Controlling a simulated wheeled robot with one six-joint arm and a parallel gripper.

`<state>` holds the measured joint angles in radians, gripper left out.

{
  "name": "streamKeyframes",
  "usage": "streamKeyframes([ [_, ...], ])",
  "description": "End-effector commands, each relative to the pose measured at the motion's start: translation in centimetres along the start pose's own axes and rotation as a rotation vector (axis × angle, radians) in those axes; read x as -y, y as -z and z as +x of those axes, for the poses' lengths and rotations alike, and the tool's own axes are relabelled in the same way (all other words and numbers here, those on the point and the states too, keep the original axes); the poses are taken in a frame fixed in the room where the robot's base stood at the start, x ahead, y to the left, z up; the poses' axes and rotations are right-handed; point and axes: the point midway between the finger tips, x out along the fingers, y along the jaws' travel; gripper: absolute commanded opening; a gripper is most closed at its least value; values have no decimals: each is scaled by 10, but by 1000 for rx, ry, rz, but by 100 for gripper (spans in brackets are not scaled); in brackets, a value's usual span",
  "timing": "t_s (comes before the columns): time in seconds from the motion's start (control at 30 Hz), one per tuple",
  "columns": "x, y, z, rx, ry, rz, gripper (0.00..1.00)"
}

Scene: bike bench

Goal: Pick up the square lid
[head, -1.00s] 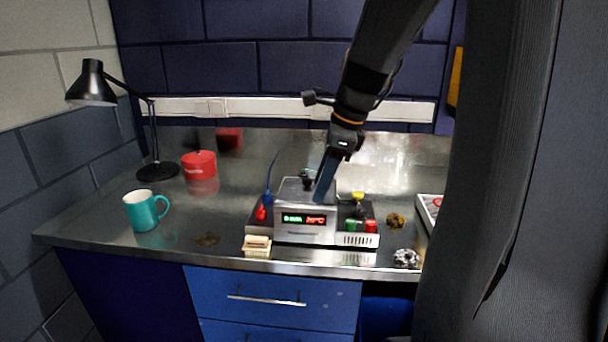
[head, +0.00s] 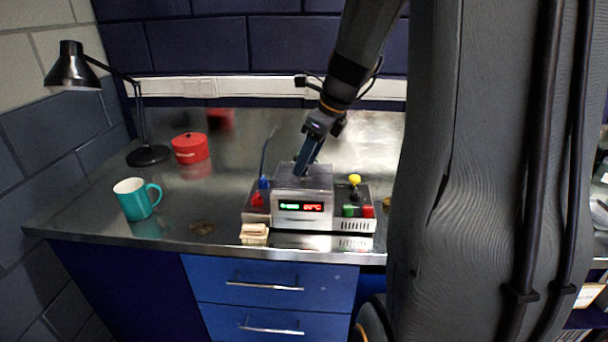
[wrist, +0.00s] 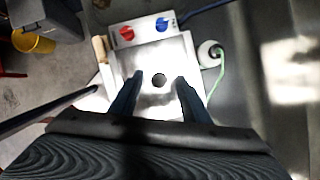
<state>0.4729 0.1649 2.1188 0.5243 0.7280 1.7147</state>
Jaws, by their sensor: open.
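The square lid is a shiny silver plate with a round black knob. It lies on top of a metal bench unit with a lit red and green display (head: 300,210). In the wrist view the lid (wrist: 160,100) is below my gripper (wrist: 159,78), with the black knob (wrist: 159,79) showing between the two fingertips. In the head view my gripper (head: 299,171) points down over the lid (head: 318,180) and hides the knob. The fingers are apart, one on each side of the knob. I cannot tell the remaining height between the fingertips and the lid.
A teal mug (head: 136,199), a red pot (head: 190,148) and a black lamp (head: 72,70) stand to the left. Red and blue knobs (head: 259,193) and a yellow knob (head: 355,180) rise beside the lid. A small beige block (head: 254,233) lies at the bench's front edge.

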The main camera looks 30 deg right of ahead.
Motion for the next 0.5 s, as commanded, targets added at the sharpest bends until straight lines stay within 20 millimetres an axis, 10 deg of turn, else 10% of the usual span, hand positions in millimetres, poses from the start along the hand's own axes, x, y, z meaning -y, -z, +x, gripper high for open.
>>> streamKeyframes([
  [0.23, 0, -1, 2, 0, 0, -3, 41],
  [0.5, 0, -1, 2, 0, 0, -3, 0],
])
